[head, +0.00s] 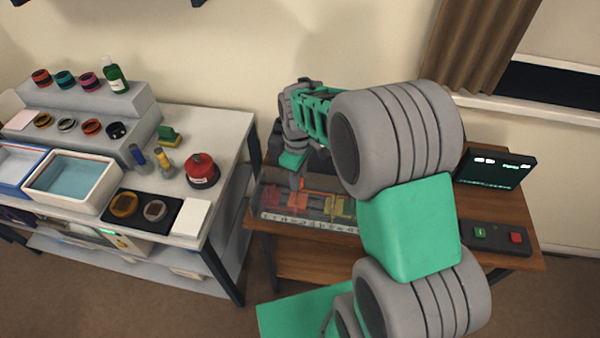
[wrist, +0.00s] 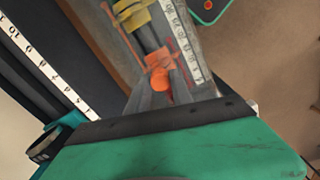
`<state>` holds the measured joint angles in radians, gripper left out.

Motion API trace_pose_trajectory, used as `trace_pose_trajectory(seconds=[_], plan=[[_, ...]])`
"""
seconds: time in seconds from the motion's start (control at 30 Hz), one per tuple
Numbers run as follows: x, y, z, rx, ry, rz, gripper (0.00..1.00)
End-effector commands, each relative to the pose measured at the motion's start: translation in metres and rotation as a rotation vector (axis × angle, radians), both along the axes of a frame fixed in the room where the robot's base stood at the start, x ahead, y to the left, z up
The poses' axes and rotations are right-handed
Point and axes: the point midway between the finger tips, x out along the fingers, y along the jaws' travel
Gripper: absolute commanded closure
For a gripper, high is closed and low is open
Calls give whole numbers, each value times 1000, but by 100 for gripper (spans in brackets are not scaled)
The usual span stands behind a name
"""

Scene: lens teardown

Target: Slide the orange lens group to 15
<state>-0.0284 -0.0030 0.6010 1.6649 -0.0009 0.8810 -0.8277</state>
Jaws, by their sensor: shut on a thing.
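The orange lens group (head: 298,202) sits on the bench rail in the head view, between a red group (head: 271,194) on its left and a yellow group (head: 341,207) on its right. My gripper (head: 296,184) comes down on it from above. In the wrist view the orange group (wrist: 158,62) has a round orange knob (wrist: 159,83) between the fingers, and my gripper (wrist: 163,88) is shut on it. The yellow group (wrist: 131,13) shows beyond it. A white scale (wrist: 183,42) runs alongside the rail; I cannot read its numbers against the group.
The wooden table (head: 493,202) also carries a dark display (head: 496,169) and a button box (head: 497,237) with green and red buttons. My arm hides the right part of the rail. A white bench (head: 228,131) with trays, lens rings and a red-topped jar (head: 201,168) stands left.

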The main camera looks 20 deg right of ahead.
Motion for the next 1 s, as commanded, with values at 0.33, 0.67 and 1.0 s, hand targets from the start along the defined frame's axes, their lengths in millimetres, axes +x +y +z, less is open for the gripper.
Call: trace_pose_trajectory(seconds=[0.33, 0.67, 1.0], plan=[[0, 5, 1, 0, -4, 13, 68], [0, 3, 1, -1, -2, 9, 51], [1, 3, 32, 0, -8, 9, 51]])
